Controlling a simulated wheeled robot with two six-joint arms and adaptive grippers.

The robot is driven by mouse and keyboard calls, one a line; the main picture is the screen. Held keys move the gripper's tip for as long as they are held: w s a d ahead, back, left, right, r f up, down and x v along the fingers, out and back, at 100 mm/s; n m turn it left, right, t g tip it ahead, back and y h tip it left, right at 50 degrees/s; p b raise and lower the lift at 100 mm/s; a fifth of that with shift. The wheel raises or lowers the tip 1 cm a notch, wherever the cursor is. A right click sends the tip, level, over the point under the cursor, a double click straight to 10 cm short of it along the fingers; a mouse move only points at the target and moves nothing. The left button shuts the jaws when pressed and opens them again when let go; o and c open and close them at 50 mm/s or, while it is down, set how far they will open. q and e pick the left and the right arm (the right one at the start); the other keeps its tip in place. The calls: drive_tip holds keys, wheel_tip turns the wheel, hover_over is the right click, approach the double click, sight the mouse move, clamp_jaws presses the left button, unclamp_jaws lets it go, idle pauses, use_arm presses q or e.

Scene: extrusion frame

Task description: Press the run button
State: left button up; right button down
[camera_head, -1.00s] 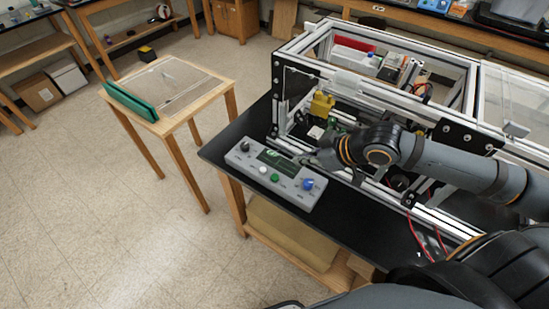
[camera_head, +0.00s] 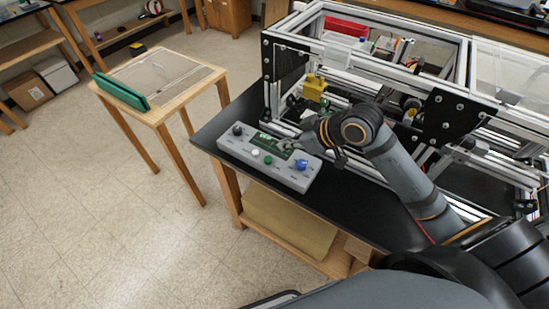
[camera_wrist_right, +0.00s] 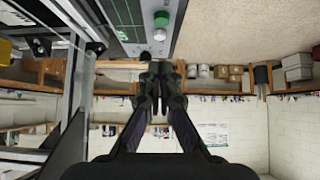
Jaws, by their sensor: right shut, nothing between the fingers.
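The grey control box (camera_head: 232,147) lies at the front edge of the black table, with a small screen (camera_head: 270,141), a black knob (camera_head: 237,130), a white button (camera_head: 255,153), a green button (camera_head: 268,160) and a blue knob (camera_head: 301,164). Labels are too small to read. My right gripper (camera_head: 287,146) hovers at the back of the box, near the screen. In the wrist view the right gripper (camera_wrist_right: 159,72) is shut and empty, pointing toward the box; the green button (camera_wrist_right: 162,19) and white button (camera_wrist_right: 159,36) show above the fingertips. My left gripper is out of view.
An aluminium extrusion frame (camera_head: 350,81) stands behind and right of the box, with a yellow part (camera_head: 314,86) inside it. A small wooden table (camera_head: 190,105) with a green piece (camera_head: 121,92) stands to the left. Floor between is clear.

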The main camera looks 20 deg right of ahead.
sight(266, 158)
drive_tip(key=x, duration=0.6)
drive_tip(key=shift+s+a+r, duration=0.1)
drive_tip(key=shift+a, duration=0.05)
wheel_tip(266, 158, down, 3)
drive_tip(key=shift+r+p, duration=0.15)
drive_tip(key=shift+p, duration=0.35)
drive_tip(key=shift+s+d+f, duration=0.1)
drive_tip(key=shift+d+f, duration=0.1)
drive_tip(key=shift+f, duration=0.3)
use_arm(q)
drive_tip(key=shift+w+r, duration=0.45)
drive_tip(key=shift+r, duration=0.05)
use_arm(e)
drive_tip(key=shift+f, duration=0.1)
